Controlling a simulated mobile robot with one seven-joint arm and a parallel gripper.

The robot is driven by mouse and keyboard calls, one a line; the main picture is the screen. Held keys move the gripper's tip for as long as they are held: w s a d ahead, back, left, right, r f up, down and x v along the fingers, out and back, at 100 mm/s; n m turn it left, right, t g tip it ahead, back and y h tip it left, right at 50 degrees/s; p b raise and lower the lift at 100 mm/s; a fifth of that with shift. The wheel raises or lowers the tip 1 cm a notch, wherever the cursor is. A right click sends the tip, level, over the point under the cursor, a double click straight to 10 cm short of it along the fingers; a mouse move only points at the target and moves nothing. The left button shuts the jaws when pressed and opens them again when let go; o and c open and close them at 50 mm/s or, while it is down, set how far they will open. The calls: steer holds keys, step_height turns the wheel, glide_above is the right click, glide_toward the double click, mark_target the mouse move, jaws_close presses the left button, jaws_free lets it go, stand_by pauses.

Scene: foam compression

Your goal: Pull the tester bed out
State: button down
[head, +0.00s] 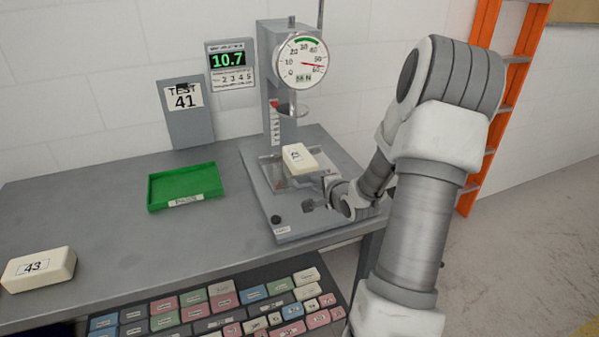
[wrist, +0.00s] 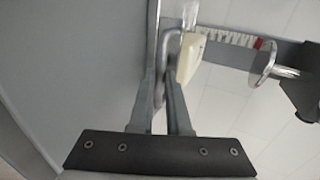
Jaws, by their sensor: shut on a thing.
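The foam tester (head: 258,200) stands on the bench, with a dial gauge (head: 301,62) at the top of its column. The tester bed (head: 272,178) is a flat plate low on the tester, and a cream foam block (head: 299,158) with a label lies on it. The round press plate (head: 291,110) hangs above and behind the block, apart from it. My gripper (head: 327,190) is at the bed's front right edge. In the wrist view its fingers (wrist: 165,92) are shut on the bed's curved metal handle (wrist: 172,45). The grip is partly hidden in the head view.
A green tray (head: 186,186) lies empty to the left of the tester. A foam block marked 43 (head: 38,268) sits at the bench's left front. A rack of several coloured blocks (head: 220,312) is below the front edge. An orange ladder (head: 487,100) stands at right.

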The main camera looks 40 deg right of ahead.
steer(key=shift+s+a+p, duration=0.45)
steer(key=shift+s, duration=1.55)
steer(key=shift+s+a+p, duration=0.45)
steer(key=shift+s+a, duration=0.05)
steer(key=shift+s, duration=1.5)
steer(key=shift+s+a+p, duration=0.45)
steer(key=shift+s, duration=1.55)
steer(key=c, duration=0.7)
jaws_free()
steer(key=p+v, duration=0.6)
steer(key=p, duration=0.4)
steer(key=shift+w+r+p, duration=0.15)
steer(key=shift+p, duration=0.25)
